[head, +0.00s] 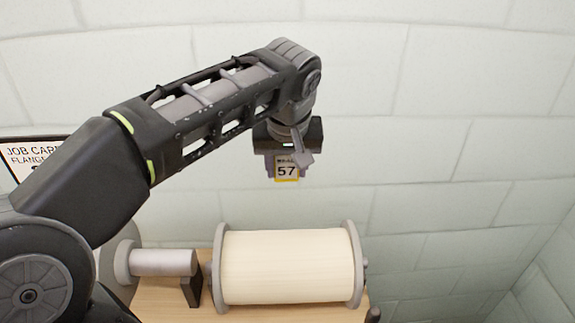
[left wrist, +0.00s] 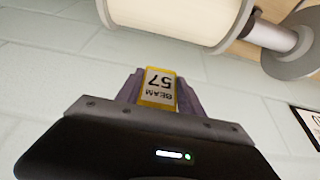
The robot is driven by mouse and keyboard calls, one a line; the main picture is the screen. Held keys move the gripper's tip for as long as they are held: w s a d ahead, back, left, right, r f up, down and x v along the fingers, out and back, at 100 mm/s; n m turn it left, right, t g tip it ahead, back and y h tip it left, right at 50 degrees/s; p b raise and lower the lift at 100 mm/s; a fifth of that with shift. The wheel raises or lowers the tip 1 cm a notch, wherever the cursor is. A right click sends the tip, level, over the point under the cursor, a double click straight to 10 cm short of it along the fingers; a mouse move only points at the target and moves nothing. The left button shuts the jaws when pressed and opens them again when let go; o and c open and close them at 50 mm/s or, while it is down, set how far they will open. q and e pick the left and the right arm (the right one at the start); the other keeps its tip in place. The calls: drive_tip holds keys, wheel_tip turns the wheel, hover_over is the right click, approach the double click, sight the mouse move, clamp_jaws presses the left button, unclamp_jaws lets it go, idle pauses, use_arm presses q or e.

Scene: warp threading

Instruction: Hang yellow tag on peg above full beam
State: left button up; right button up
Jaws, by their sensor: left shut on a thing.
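The yellow tag (head: 286,168), a white label with a yellow edge reading BEAM 57, is between the fingers of my left gripper (head: 285,174). My left gripper is shut on it and holds it in the air in front of the wall, above the full beam (head: 287,266). In the left wrist view the tag (left wrist: 158,86) sits upside down between the purplish fingers (left wrist: 155,88), and the full beam (left wrist: 180,18) is at the top. I cannot make out the peg in either view. My right gripper is not in view.
A bare grey roller (head: 163,262) lies left of the full beam, by a dark bracket (head: 191,289), on a wooden top (head: 240,314). A framed job card (head: 27,158) is at the far left, partly behind my arm. The pale block wall (head: 420,160) is clear at right.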

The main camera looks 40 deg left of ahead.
use_arm(q)
drive_tip(key=shift+w+a, duration=0.15)
drive_tip(key=shift+a, duration=0.05)
drive_tip(key=w+a+f+p, duration=0.2)
drive_tip(key=w+a, duration=0.4)
drive_tip(key=w, duration=0.1)
drive_tip(key=shift+p, duration=0.4)
idle(0.6)
idle(0.5)
drive_tip(key=o, duration=1.4)
drive_tip(key=shift+r, duration=0.15)
drive_tip(key=v, duration=0.7)
drive_tip(key=shift+d+r+b, duration=0.15)
drive_tip(key=shift+r+b, duration=0.1)
drive_tip(key=shift+b, duration=0.2)
